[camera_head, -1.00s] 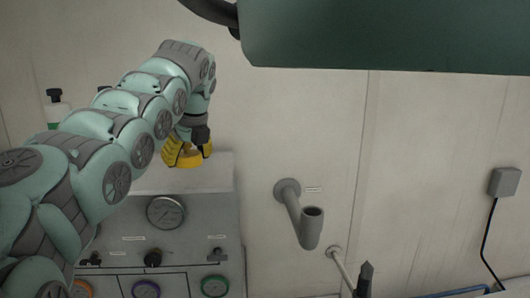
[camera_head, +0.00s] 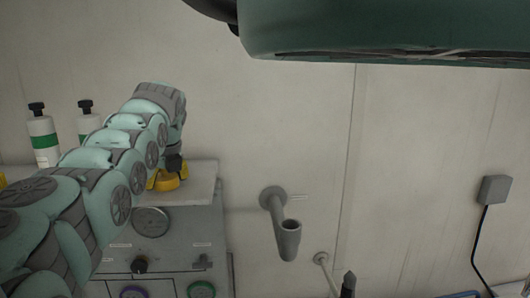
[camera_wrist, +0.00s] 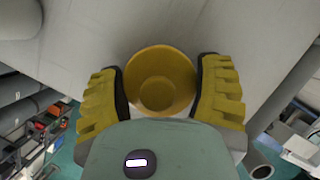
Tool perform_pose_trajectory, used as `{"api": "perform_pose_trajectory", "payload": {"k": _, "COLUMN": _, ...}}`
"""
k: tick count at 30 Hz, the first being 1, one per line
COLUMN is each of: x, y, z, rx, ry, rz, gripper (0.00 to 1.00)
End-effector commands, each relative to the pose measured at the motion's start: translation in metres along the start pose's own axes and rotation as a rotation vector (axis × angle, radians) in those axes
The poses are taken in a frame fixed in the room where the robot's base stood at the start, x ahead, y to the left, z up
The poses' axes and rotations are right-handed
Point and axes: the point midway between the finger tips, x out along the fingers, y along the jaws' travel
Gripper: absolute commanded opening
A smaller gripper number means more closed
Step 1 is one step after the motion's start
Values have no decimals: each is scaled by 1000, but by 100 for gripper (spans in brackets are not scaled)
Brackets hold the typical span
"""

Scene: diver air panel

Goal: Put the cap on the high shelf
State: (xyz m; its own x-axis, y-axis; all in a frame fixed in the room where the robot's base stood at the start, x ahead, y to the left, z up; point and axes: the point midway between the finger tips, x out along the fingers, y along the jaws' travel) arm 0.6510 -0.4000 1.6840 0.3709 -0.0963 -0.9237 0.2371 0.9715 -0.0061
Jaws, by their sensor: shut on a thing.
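The cap is a yellow round piece, hollow like a bowl, seen from its open side in the wrist view (camera_wrist: 160,80). It also shows small in the head view (camera_head: 167,183). My gripper (camera_wrist: 162,65) is shut on it, with one yellow ridged finger on each side. In the head view my gripper (camera_head: 168,176) is over the pale top slab (camera_head: 203,190) of the grey panel, which looks like the shelf. I cannot tell whether the cap touches the slab or hangs just above it.
Two white bottles with green bands and black tops stand at the back left, one at the far left (camera_head: 43,135) and one nearer my arm (camera_head: 88,122). The panel front has a gauge (camera_head: 150,221) and knobs. A grey pipe holder (camera_head: 284,230) juts from the wall to the right.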

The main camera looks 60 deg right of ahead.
Motion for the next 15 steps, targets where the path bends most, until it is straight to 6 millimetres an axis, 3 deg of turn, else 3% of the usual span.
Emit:
{"api": "perform_pose_trajectory", "payload": {"k": 4, "x": 4, "y": 0, "z": -2, "rx": -1, "ry": 0, "rz": 0, "gripper": 42}}
{"api": "perform_pose_trajectory", "payload": {"k": 5, "x": 3, "y": 0, "z": -1, "rx": -1, "ry": 0, "rz": 0, "gripper": 74}}
{"api": "perform_pose_trajectory", "payload": {"k": 12, "x": 3, "y": 1, "z": -1, "rx": -2, "ry": 0, "rz": 0, "gripper": 99}}
{"api": "perform_pose_trajectory", "payload": {"k": 15, "x": 3, "y": 1, "z": -1, "rx": -2, "ry": 0, "rz": 0, "gripper": 99}}
